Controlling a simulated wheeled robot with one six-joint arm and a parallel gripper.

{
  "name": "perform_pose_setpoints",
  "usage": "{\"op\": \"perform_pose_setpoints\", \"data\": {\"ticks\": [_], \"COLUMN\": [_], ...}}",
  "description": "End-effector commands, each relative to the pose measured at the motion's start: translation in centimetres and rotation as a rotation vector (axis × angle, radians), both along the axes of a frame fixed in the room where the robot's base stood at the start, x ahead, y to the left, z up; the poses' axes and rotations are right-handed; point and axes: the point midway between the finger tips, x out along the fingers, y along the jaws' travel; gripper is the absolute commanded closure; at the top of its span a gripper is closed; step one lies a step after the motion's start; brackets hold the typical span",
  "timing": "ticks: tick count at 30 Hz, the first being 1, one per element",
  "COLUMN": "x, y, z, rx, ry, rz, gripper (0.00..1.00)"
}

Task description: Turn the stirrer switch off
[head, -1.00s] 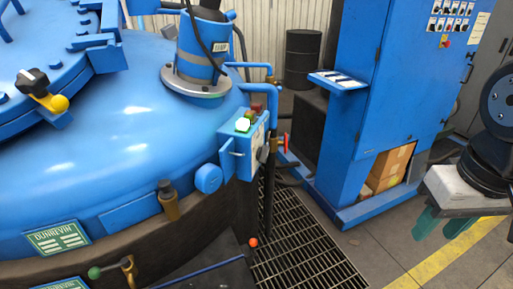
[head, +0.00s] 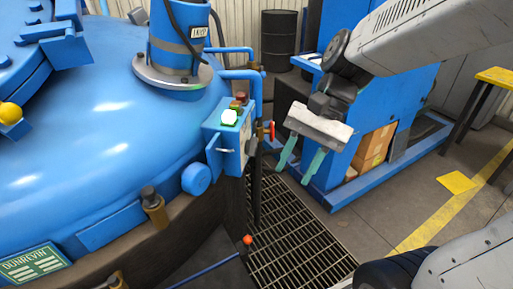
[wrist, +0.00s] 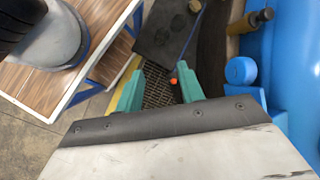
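A blue control box (head: 228,140) is fixed to the right side of the large blue furnace vessel. On its top are a lit green-white button (head: 229,117) and a red button (head: 240,97). A dark part shows on its right face, seen edge-on; I cannot tell which control is the stirrer switch or its position. My gripper (head: 294,174) is right of the box, apart from it, with its two teal fingers spread and empty. The wrist view also shows the open fingers (wrist: 160,75) above the floor grating; the box's controls cannot be made out there.
A red-handled valve (head: 271,130) and blue pipes stand between the box and my gripper. A blue cabinet (head: 335,190) is behind my arm, and a black barrel (head: 278,40) is at the back. Floor grating (head: 295,235) lies below. A yellow-topped table (head: 497,77) stands right.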

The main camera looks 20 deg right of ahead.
Motion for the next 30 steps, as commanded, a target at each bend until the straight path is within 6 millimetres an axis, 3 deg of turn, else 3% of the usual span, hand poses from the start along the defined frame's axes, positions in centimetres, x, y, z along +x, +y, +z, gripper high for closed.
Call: {"op": "perform_pose_setpoints", "data": {"ticks": [7, 13, 21, 25, 30], "x": [7.2, 13.7, 21.8, 24.2, 25.8], "y": [1.2, 0.2, -4.4, -6.9, -9.1], "z": [-2.5, -5.7, -12.4, -15.7, -18.6], "rx": [0.278, 0.500, 0.805, 0.930, 1.033], "ry": [0.338, 0.612, 0.972, 1.103, 1.201], "rz": [-0.401, -0.718, -1.122, -1.269, -1.379], "gripper": [0.62, 0.62, 0.62, 0.62, 0.62]}}
